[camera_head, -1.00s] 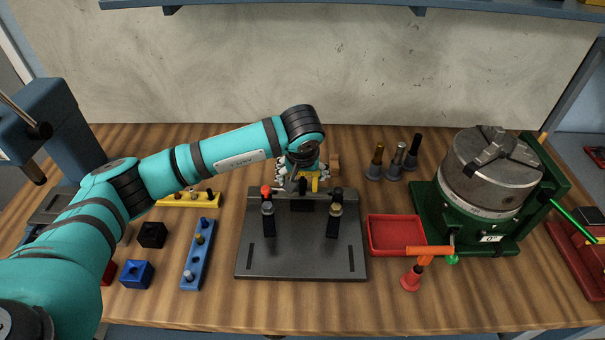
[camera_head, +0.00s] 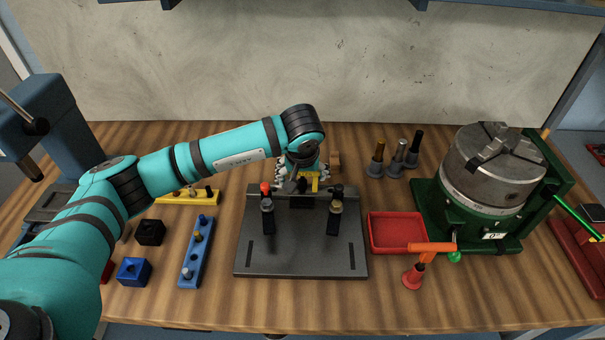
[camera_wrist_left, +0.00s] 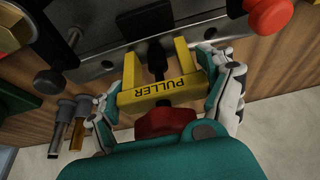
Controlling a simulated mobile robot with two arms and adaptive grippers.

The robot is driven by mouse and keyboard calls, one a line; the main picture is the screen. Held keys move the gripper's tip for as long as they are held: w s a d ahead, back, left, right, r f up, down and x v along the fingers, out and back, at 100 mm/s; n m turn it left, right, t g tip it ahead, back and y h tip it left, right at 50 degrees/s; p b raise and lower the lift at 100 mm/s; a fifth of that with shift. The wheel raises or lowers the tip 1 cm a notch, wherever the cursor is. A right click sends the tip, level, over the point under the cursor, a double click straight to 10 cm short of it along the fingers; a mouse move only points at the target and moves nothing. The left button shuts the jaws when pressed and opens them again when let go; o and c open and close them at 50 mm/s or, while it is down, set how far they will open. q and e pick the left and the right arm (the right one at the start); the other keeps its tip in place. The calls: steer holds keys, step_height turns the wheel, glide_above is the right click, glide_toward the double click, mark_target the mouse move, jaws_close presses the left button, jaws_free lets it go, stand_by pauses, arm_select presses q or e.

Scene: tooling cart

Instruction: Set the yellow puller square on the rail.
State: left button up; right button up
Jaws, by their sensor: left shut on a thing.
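The yellow puller (camera_head: 314,184) shows in part at the back edge of the dark fixture plate (camera_head: 300,262), just below my left gripper (camera_head: 303,177). In the left wrist view the puller (camera_wrist_left: 160,94) is a yellow U-shaped frame with "PULLER" on its crossbar and a red knob (camera_wrist_left: 164,122) on the near side. My left gripper (camera_wrist_left: 168,88) is shut on it, one finger on each side. Its arms point toward a grey metal strip (camera_wrist_left: 108,66) on the plate's edge, perhaps the rail. I cannot tell whether they touch it. My right gripper is not in view.
Two upright clamps stand on the plate, one with a red knob (camera_head: 265,188), one with a black knob (camera_head: 338,189). A red tray (camera_head: 397,248) and a green-based chuck (camera_head: 492,180) stand to the right. Blue (camera_head: 197,252) and yellow (camera_head: 187,197) holders lie left.

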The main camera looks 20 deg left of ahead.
arm_select(q)
steer(key=shift+b, duration=0.4)
stand_by(0.9)
steer(key=o, duration=1.5)
steer(key=shift+o, duration=0.5)
steer(key=shift+s+f, duration=0.1)
steer(key=shift+f, duration=0.05)
steer(key=shift+r+p, duration=1.45)
steer(key=shift+r, duration=1.65)
steer(key=shift+f, duration=0.1)
